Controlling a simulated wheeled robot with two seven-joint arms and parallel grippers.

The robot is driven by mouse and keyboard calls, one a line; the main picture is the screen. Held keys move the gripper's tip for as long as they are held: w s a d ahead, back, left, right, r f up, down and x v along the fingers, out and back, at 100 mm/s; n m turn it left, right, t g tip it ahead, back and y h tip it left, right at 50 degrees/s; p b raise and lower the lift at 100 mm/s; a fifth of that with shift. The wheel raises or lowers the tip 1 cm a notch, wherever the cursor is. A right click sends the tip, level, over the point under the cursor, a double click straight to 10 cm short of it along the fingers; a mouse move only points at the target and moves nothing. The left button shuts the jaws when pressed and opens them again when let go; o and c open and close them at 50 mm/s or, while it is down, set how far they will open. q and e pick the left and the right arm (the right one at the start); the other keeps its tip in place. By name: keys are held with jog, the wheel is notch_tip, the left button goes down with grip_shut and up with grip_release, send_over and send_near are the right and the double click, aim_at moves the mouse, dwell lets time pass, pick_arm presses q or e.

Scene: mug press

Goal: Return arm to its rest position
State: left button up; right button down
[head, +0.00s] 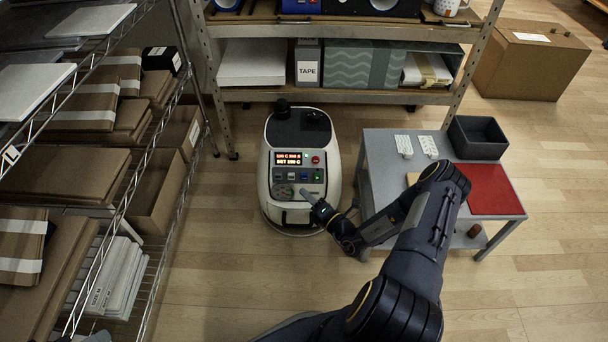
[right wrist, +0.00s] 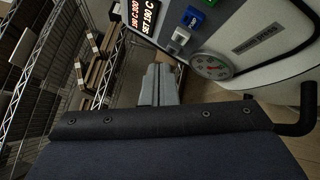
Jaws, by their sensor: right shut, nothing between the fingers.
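The white mug press (head: 268,185) stands on the floor in the middle of the head view. Its panel has a lit display (head: 288,158), a red button (head: 316,160), blue, white and green buttons, and a round dial (head: 283,191). The display and dial (right wrist: 210,66) also show in the right wrist view. My right gripper (head: 305,194) is shut and empty at the lower part of the panel; contact cannot be told. Its closed fingers (right wrist: 158,84) show in the right wrist view, to the left of the dial. My left gripper is not in view.
A grey table (head: 376,150) to the right bears a dark bin (head: 478,137), a red mat (head: 492,189) and two white pieces (head: 404,145). My right arm passes over its near left side. Shelving with boxes stands at the left and back. The front floor is bare.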

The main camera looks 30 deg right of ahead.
jog(key=shift+s+a+r, duration=0.15)
jog(key=shift+s+a, duration=0.25)
jog(key=shift+s, duration=0.25)
jog(key=s+a+r+n+g+y, duration=0.2)
jog(key=a+r+n+g+y, duration=0.2)
jog(key=r+n, duration=0.45)
jog(key=s+a+r+n+g+y, duration=0.25)
jog(key=a+r+n+g, duration=0.2)
jog(key=r+n, duration=0.4)
jog(key=s+a+r+n+g+y, duration=0.2)
jog(key=a+r+n+g+y, duration=0.25)
jog(key=r+n, duration=0.4)
jog(key=s+d+r+n+h, duration=0.1)
jog(key=s+r+n+h, duration=0.3)
jog(key=s+n, duration=0.6)
jog(key=s+d+r+n+h, duration=0.1)
jog(key=s+r+n+h, duration=0.2)
jog(key=s+n+h, duration=0.55)
notch_tip(320, 180, up, 32)
jog(key=n+y+p, duration=0.1)
jog(key=p, duration=3.1)
jog(key=shift+s+n+y+p, duration=0.3)
jog(key=shift+s+y+p, duration=0.05)
jog(key=shift+s+p, duration=0.05)
